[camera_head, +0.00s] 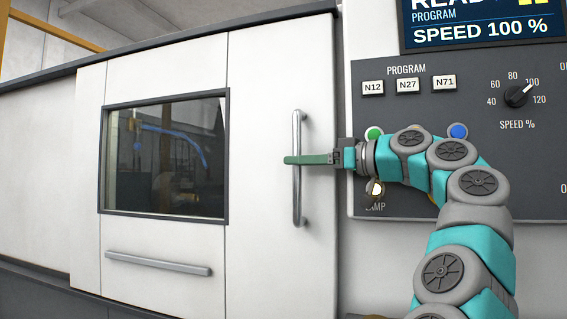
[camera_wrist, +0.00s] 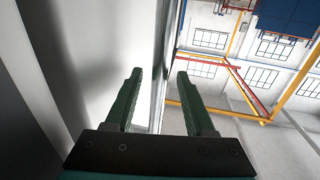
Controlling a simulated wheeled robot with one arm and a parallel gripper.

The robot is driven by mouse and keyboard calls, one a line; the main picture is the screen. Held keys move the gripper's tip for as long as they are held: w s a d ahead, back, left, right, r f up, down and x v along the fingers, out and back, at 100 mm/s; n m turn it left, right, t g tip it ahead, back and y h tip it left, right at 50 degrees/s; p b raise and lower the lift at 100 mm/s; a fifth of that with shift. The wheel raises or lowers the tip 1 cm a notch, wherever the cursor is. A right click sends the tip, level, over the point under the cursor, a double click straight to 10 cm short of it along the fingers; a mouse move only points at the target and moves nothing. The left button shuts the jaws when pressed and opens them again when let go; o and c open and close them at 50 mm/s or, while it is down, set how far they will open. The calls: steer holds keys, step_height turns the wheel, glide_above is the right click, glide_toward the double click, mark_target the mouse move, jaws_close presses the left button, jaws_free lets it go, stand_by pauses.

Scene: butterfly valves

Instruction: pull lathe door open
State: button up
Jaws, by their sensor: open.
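The white lathe door (camera_head: 262,100) has a dark-framed window (camera_head: 165,160) and shows no visible gap at its edges. A vertical silver bar handle (camera_head: 298,205) is mounted on its right part. My gripper (camera_head: 290,160) reaches in from the right, its green fingers level with the middle of the handle. In the wrist view the fingers (camera_wrist: 160,74) are apart, with the bright handle bar (camera_wrist: 161,85) running between them. I cannot tell whether either finger touches the bar.
A grey control panel (camera_head: 440,200) with program buttons, a speed knob (camera_head: 516,96) and a screen (camera_head: 480,24) stands right of the door, behind my arm. A horizontal bar handle (camera_head: 158,263) sits below the window. The space left of the vertical handle looks clear.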

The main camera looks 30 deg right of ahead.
steer(key=x, duration=0.4)
steer(key=shift+w+a, duration=0.1)
steer(key=shift+w, duration=0.15)
jaws_close()
stand_by(1.2)
